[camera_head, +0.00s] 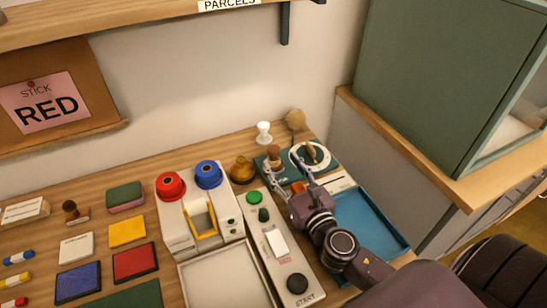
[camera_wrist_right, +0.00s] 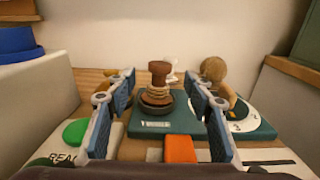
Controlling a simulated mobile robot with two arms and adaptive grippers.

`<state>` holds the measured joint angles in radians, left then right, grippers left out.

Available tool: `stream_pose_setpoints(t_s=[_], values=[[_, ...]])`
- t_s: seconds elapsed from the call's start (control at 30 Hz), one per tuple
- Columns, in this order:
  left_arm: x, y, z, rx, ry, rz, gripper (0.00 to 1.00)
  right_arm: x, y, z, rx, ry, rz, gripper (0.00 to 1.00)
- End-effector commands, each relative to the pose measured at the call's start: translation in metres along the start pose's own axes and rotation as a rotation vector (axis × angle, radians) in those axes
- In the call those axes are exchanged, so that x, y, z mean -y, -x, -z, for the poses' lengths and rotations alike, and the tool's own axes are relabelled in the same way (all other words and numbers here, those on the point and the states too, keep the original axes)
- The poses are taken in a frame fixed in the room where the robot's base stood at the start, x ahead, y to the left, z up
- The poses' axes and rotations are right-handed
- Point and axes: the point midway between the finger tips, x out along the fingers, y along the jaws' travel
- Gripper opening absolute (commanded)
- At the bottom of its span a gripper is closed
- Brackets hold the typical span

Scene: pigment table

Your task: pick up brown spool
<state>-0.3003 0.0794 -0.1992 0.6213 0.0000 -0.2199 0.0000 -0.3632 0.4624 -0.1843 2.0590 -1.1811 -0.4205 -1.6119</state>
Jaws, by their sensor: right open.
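The brown spool (camera_head: 273,153) stands upright at the back of the table, on a teal base. In the right wrist view the spool (camera_wrist_right: 159,72) has a dark brown top and paler bands below, and its foot sits in a dark round holder (camera_wrist_right: 156,108). My right gripper (camera_head: 284,168) is open and points at it. In the wrist view its two blue-padded fingers (camera_wrist_right: 162,77) are spread, with the spool standing centred in the gap beyond them. I see no contact. My left gripper is not in view.
A white dial (camera_head: 311,157) and a round tan object (camera_head: 296,119) stand right of the spool. An amber knob-shaped object (camera_head: 242,170) is to its left, with a white stand (camera_head: 264,132) behind. A blue tray (camera_head: 368,222) lies under my right arm.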

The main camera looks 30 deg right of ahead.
Motion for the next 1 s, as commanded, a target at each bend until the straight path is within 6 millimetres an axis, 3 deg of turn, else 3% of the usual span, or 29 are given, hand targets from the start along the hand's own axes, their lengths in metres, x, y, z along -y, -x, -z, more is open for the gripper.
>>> stream_pose_setpoints(t_s=[0.3, 0.6, 1.0], values=[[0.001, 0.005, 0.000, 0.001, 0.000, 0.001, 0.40, 0.000, -0.039, -0.002, 0.000, 0.000, 0.000, 0.48], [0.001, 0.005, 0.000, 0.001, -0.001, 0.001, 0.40, 0.000, -0.042, -0.001, -0.001, 0.000, 0.000, 0.48], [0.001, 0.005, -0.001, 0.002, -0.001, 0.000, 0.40, 0.000, -0.042, -0.001, -0.001, 0.000, 0.000, 0.04]])
